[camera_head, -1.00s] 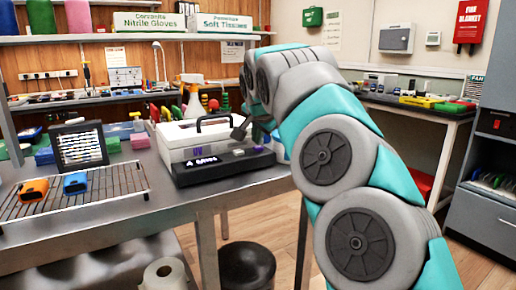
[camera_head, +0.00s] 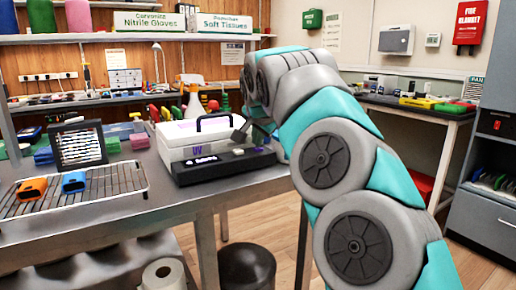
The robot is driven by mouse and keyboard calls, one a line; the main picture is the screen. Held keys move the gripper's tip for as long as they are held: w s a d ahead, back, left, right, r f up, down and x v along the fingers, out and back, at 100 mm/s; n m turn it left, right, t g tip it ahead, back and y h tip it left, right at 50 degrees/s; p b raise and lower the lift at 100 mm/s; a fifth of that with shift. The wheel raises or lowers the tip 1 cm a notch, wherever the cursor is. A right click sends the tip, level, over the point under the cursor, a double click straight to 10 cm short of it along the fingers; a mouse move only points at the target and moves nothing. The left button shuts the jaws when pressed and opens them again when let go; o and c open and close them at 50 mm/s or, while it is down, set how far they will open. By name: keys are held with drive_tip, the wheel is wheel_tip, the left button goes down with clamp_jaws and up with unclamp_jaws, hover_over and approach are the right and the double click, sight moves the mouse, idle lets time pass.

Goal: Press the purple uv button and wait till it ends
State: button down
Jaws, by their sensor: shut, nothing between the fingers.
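The white UV box (camera_head: 185,141) with a carrying handle (camera_head: 200,123) stands on the metal table, its lid down. Its dark front panel (camera_head: 222,168) has a small lit display (camera_head: 202,161) with purplish text too small to read. Small buttons (camera_head: 239,152) sit on the panel's right part; their colours are hard to tell now. My gripper (camera_head: 239,133) is shut and empty, above the panel at the box's right front corner. It appears just above the buttons; I cannot tell whether it touches one.
A wire rack (camera_head: 105,190) left of the box holds an orange phone (camera_head: 32,188) and a blue phone (camera_head: 74,182). A black slatted holder (camera_head: 78,146) stands behind it. A spray bottle (camera_head: 194,98) is behind the box. A dark bin (camera_head: 246,268) stands below the table.

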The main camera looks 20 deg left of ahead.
sight(258, 152)
drive_tip(key=shift+r, duration=0.15)
drive_tip(key=shift+r+p, duration=0.55)
drive_tip(key=shift+r, duration=0.2)
drive_tip(key=shift+r+p, duration=1.8)
drive_tip(key=shift+r, duration=0.75)
drive_tip(key=shift+f, duration=0.1)
